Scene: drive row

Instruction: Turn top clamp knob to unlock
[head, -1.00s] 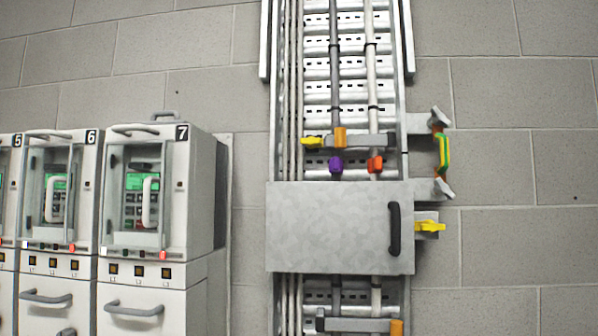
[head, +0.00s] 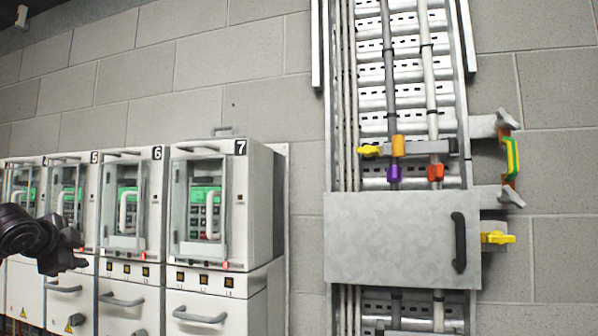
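The top clamp (head: 432,146) is a grey bar across the cable ladder with an orange block on it. Its yellow knob (head: 369,150) sticks out at the bar's left end, above the grey cover plate. A purple fitting (head: 394,173) and a red-orange fitting (head: 436,172) sit on the cables just below the bar. My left gripper (head: 68,254) is dark and shows at the left edge, in front of the cabinets and far from the knob. Its finger opening cannot be made out. My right gripper is out of view.
The cover plate (head: 388,240) with a black handle (head: 459,242) spans the ladder below the clamp. A second yellow knob (head: 498,238) is right of the plate. A green-yellow part (head: 512,158) sits between brackets. Numbered cabinets, including cabinet 7 (head: 262,205), stand at left.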

